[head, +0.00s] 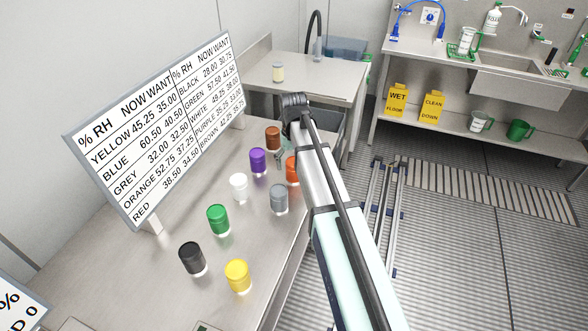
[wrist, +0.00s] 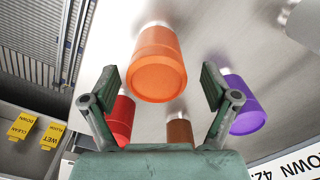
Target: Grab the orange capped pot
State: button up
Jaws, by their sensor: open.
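The orange capped pot (wrist: 159,68) shows in the wrist view, centred just beyond and between the two fingers of my gripper (wrist: 160,88). My gripper is open with a finger to each side of the pot, and I see no clear contact. In the head view the orange pot (head: 291,170) stands on the steel bench, partly hidden by my arm. Most of my gripper is hidden there too; a small greenish finger part shows just left of the pot.
Close around are the red pot (wrist: 122,115), brown pot (wrist: 180,130) and purple pot (wrist: 241,108). The grey pot (head: 279,199), white pot (head: 239,187), green pot (head: 217,220), black pot (head: 191,259) and yellow pot (head: 237,275) stand nearer. A humidity board (head: 160,125) stands along the left.

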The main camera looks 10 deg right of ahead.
aim_at(294, 170)
jog(key=shift+s+d+f+p, duration=0.15)
jog(key=shift+f+p, duration=0.4)
jog(key=shift+f, duration=1.4)
jog(key=c, duration=1.4)
